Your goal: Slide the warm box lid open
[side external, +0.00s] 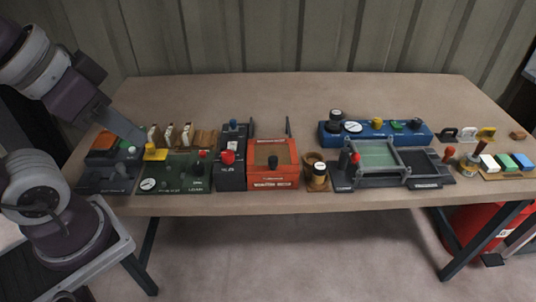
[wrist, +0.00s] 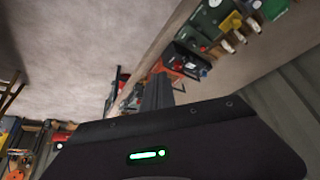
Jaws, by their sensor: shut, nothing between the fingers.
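The box I take as the warm box is the orange box (side external: 287,177) in the middle of the bench in the side view. A brown lid panel (side external: 262,153) with a dark knob (side external: 272,161) covers its top, and two thin dark rails stick out behind it. My gripper (side external: 143,138) is well to the left of it, above the green panel, with its fingers shut and empty. In the wrist view the fingers (wrist: 157,92) are together, and part of the orange box (wrist: 190,68) shows beyond them. The lid is hard to make out there.
A dark box with a red knob (side external: 227,158) stands just left of the orange box. A wooden cup (side external: 315,170) stands to its right. The bench behind (side external: 260,95) is clear.

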